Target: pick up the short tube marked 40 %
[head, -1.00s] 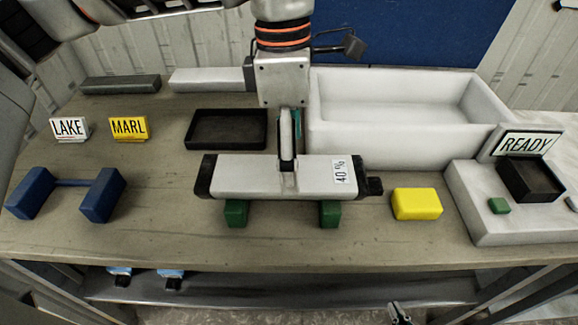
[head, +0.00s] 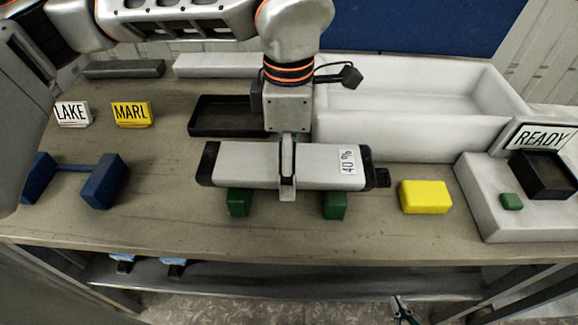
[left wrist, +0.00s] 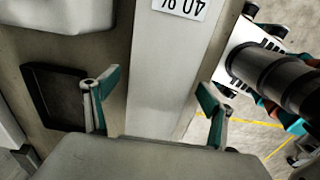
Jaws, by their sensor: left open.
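The short tube marked 40 % (head: 235,165) is pale grey with dark end caps. It lies level across two green blocks (head: 239,203), with its label near the right end. My left gripper (head: 288,168) is down over the tube's middle, its near finger in front of the tube. In the left wrist view the open fingers (left wrist: 157,105) stand on either side of the tube (left wrist: 160,75), with gaps showing. The upside-down label is at the top there. My right gripper (head: 403,311) is low at the bottom edge, only partly visible; its opening is unclear.
A black tray (head: 205,130) and white basin (head: 412,134) stand behind. A yellow block (head: 425,197) is to the right, near a READY sign (head: 543,136) on a white platform (head: 480,205). Blue blocks (head: 105,182) and LAKE (head: 72,112) and MARL (head: 131,113) signs are left.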

